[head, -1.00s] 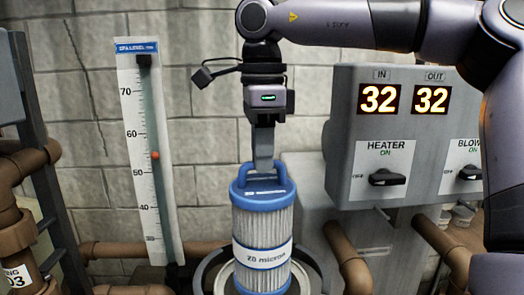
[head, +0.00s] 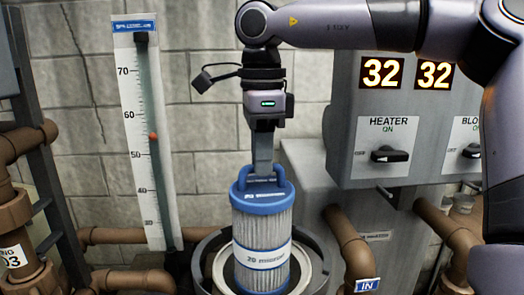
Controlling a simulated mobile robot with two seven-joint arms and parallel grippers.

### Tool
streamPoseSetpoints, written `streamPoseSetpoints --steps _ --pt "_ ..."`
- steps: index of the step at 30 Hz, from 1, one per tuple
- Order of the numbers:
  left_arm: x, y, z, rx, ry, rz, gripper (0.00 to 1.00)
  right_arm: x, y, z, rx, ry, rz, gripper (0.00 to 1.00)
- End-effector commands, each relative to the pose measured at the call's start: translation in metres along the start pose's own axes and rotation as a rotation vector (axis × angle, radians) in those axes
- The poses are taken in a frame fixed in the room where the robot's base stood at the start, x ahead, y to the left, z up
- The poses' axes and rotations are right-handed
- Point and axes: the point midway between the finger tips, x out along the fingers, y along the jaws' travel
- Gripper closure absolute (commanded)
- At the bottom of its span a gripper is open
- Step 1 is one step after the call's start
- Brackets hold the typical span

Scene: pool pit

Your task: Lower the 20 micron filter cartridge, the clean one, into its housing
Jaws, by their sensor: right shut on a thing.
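The filter cartridge (head: 262,232) is white and pleated, with a blue top cap, a blue handle and a band reading 20 micron. It is upright. My right gripper (head: 263,172) is shut on its handle from above. The round open housing (head: 313,268) is behind and around the cartridge's lower part in the picture. The cartridge's bottom is near the housing's opening; I cannot tell how far it is inside. My left gripper is not in view.
A grey heater panel (head: 400,125) showing 32 and 32 stands at the right. A spa level gauge (head: 146,140) stands at the left. Brown pipes (head: 350,245) run on both sides of the housing. A block wall closes the back.

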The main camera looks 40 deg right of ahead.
Motion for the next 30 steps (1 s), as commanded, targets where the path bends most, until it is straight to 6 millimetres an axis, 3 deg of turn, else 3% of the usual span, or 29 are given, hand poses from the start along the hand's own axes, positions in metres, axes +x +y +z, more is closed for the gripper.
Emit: streamPoseSetpoints --steps 30 --pt "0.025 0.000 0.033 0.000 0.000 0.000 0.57 0.061 0.000 0.000 0.000 0.000 -0.001 1.00"
